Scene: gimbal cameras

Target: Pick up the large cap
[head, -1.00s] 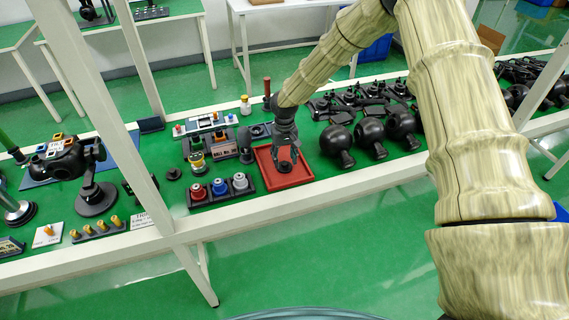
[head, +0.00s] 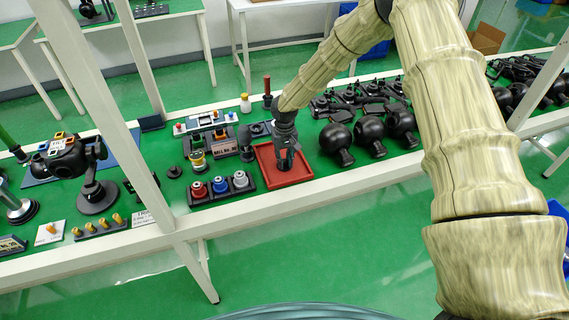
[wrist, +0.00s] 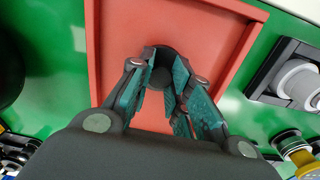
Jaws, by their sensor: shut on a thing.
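The large cap is a dark round piece (wrist: 164,53) in the wrist view, between my fingertips over the floor of the red tray (wrist: 128,25). My gripper (head: 285,163) reaches down into the red tray (head: 304,178) in the head view. In the wrist view my gripper (wrist: 160,80) has its teal-padded fingers closed on the cap from both sides. The fingers hide part of the cap. In the head view the gripper covers most of it. I cannot tell whether the cap still touches the tray floor.
A dark holder with red, blue and grey-white capped parts (head: 221,188) stands just left of the tray. Black ball-shaped parts (head: 337,140) lie to its right. A white table rail (head: 330,184) runs along the front. Small stands with parts (head: 208,142) are behind left.

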